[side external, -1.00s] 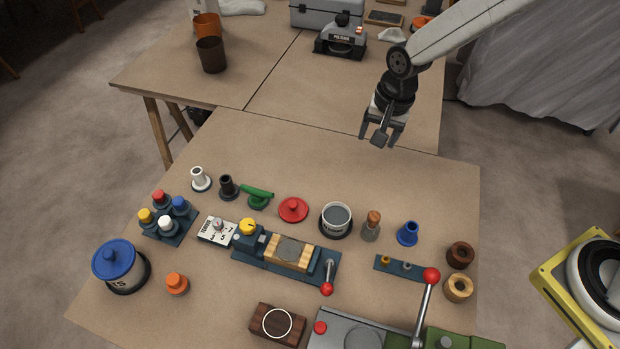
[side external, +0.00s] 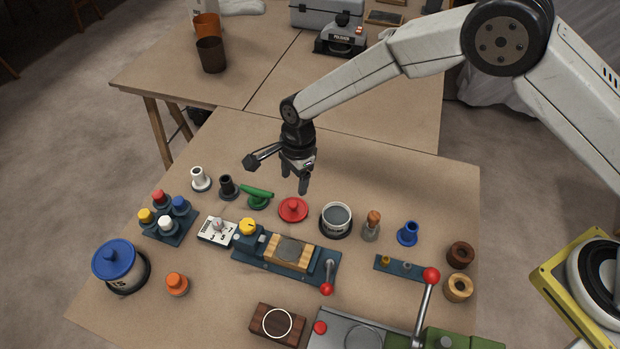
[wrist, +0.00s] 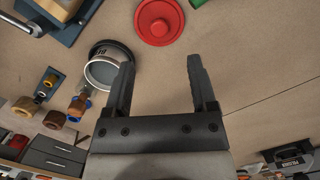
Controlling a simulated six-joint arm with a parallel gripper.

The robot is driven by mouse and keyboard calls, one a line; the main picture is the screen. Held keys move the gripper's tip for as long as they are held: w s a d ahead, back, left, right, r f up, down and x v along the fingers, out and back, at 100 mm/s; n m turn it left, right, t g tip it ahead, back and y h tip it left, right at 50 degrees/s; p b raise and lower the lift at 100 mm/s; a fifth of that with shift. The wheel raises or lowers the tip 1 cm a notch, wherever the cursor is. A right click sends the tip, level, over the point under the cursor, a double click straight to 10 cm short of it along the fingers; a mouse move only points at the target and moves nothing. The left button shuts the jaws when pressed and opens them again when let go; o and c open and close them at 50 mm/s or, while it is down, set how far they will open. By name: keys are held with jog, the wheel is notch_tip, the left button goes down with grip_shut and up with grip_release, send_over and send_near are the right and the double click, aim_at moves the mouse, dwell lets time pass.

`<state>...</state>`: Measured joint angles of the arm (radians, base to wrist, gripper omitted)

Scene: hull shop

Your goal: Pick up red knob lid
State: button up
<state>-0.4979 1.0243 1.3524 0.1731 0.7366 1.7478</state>
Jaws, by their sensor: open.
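The red knob lid (side external: 293,209) lies flat on the table, knob up, between the green-handled piece and the open pot. My gripper (side external: 294,184) is above the table just behind the lid, pointing down, open and empty. In the wrist view the red lid (wrist: 159,20) is at the top, beyond the fingertips and roughly centred between them. My gripper (wrist: 160,70) shows both fingers spread apart with only bare table between them.
The open pot (side external: 336,219) stands right of the lid, and the green-handled piece (side external: 257,196) lies left of it. A fixture with a wooden block (side external: 289,252) sits in front. Behind the lid the table is clear.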

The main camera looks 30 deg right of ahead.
aim_at(293, 203)
jog(key=shift+a+f, duration=0.1)
jog(key=shift+f, duration=1.2)
jog(key=shift+s+a+f, duration=0.1)
jog(key=shift+a+f, duration=0.05)
jog(key=shift+f, duration=1.15)
jog(key=shift+s+a+f, duration=0.1)
jog(key=shift+a+f, duration=0.05)
jog(key=shift+f, duration=1.1)
jog(key=shift+c, duration=0.2)
grip_shut()
